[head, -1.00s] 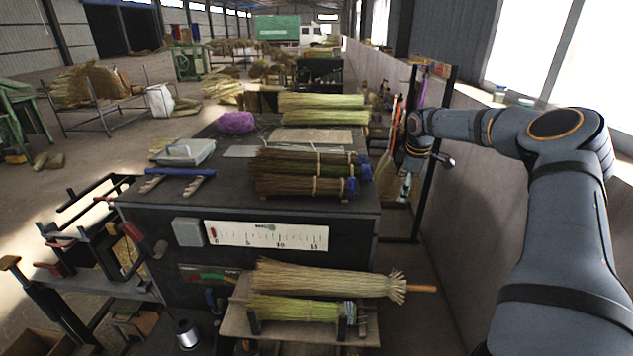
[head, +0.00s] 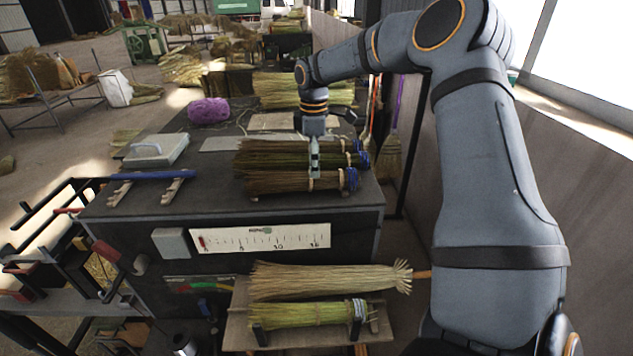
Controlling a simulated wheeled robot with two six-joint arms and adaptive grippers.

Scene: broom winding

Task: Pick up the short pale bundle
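On the dark table, dark olive-brown bundles with blue-bound right ends lie side by side: a rear one (head: 270,146), a middle one (head: 265,162) and a front one (head: 275,183). On the lower shelf lie a pale straw broom head (head: 320,279) with a wooden handle and a shorter yellow-green bundle (head: 300,315) with a white and blue band. I cannot tell which is meant by short pale. My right gripper (head: 314,172) points down over the table bundles, its fingers overlapping the middle and front ones. Contact and finger opening cannot be made out. My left gripper is out of view.
Longer green bundles (head: 275,85) lie farther back. A purple twine ball (head: 209,111), a grey box with a handle (head: 156,150) and a blue bar (head: 155,176) are on the table's left. A ruler plate (head: 260,238) is on the front face. A wall (head: 540,160) stands right.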

